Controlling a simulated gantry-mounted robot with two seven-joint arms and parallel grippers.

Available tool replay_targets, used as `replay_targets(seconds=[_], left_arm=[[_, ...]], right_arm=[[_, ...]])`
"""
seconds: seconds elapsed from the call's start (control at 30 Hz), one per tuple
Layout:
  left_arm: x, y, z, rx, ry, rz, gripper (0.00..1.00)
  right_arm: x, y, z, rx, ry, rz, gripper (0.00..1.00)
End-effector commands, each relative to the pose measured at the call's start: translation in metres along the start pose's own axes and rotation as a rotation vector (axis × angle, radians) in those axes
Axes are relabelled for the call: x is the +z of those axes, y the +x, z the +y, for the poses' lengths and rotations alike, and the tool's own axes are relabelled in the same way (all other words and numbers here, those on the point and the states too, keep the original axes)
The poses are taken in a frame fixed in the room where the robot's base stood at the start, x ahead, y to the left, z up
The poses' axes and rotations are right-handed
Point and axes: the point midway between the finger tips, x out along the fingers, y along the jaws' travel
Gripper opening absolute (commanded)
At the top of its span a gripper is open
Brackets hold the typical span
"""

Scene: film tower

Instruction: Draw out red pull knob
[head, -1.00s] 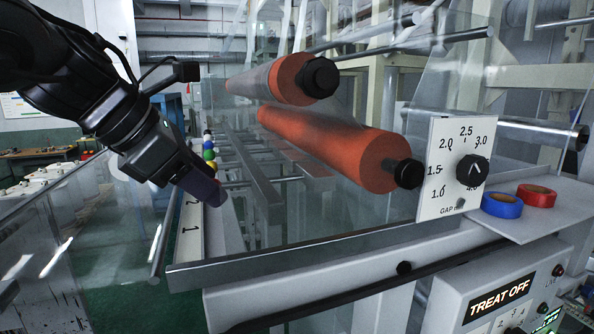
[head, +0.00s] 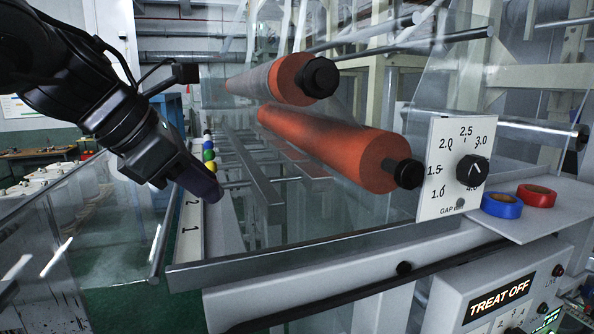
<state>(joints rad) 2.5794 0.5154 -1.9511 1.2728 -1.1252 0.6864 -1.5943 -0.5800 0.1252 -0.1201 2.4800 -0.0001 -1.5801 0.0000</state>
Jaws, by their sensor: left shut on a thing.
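My left gripper (head: 212,194) points down and right at the near end of a row of coloured ball knobs. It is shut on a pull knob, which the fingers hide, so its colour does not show. Beyond the fingers stand a yellow knob (head: 210,166), a green knob (head: 208,155) and, farther back, white and blue knobs (head: 207,134). A white strip with numbers (head: 190,228) runs beside the row. No red knob can be seen. My right gripper is not in view.
Two orange rollers (head: 330,145) lie behind clear panels, right of the gripper. A gap dial plate (head: 440,195), a blue tape roll (head: 502,205) and a red tape roll (head: 537,194) are at right. A metal rail (head: 290,254) crosses in front.

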Motion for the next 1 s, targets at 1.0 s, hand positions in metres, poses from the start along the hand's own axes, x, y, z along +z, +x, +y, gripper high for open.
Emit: replay_targets(seconds=[1.0], left_arm=[[-0.023, -0.018, 0.007, 0.001, 0.0, -0.001, 0.08]], right_arm=[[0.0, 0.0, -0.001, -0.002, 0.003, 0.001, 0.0]])
